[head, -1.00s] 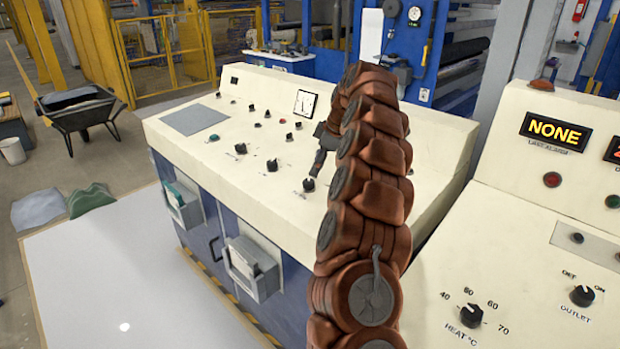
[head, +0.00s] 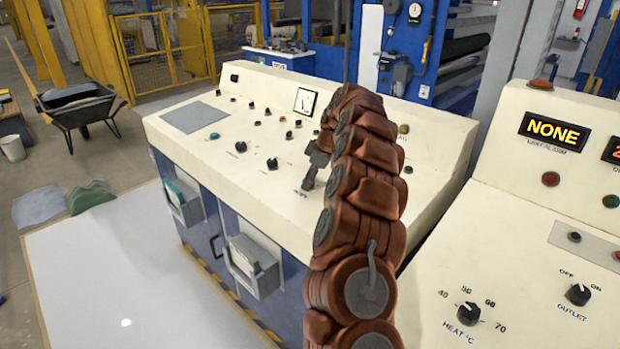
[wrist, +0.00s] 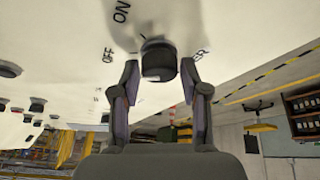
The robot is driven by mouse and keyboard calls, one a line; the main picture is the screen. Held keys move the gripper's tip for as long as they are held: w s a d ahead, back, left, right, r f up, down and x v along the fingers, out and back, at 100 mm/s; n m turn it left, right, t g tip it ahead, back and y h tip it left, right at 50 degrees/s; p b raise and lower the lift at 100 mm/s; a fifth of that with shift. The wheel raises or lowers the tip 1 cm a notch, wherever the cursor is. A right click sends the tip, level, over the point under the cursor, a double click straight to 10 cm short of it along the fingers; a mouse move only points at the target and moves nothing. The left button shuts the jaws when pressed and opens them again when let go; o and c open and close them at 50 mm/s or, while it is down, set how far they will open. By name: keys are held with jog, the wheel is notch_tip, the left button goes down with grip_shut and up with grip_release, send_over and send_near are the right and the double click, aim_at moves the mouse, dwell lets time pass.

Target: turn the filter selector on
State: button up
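The filter selector (wrist: 158,58) is a dark round knob on the cream panel, with OFF, ON and a label ending in "ER" around it in the wrist view. My gripper (wrist: 158,78) is open, with one finger on each side of the knob and a small gap showing on both sides. Which mark the knob points to cannot be told. In the head view my gripper (head: 307,182) is down at the console's front panel (head: 225,165) and hides the knob.
Several other knobs stand on the same panel, the nearest being a black knob (head: 272,163) to the left. A second console at the right carries a heat knob (head: 467,314) and an outlet knob (head: 578,293). A wheelbarrow (head: 85,108) stands far left.

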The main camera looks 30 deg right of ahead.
jog(key=c, duration=0.7)
jog(key=shift+b, duration=0.35)
jog(key=shift+f+m+b, duration=0.15)
jog(key=shift+m+b, duration=0.45)
jog(key=shift+m, duration=0.1)
jog(key=shift+s+a+m+t+h+b, duration=0.1)
jog(key=shift+m+t+h+b, duration=0.5)
jog(key=shift+m+b, duration=0.6)
jog(key=m+h+b, duration=0.2)
jog(key=m+b, duration=0.1)
jog(key=m, duration=0.1)
jog(key=shift+m, duration=0.3)
jog(key=shift+a+m+h+b, duration=0.1)
jog(key=shift+m+h+b, duration=0.85)
jog(key=shift+m, duration=0.65)
jog(key=shift+r+m, duration=0.2)
jog(key=shift+m, duration=0.1)
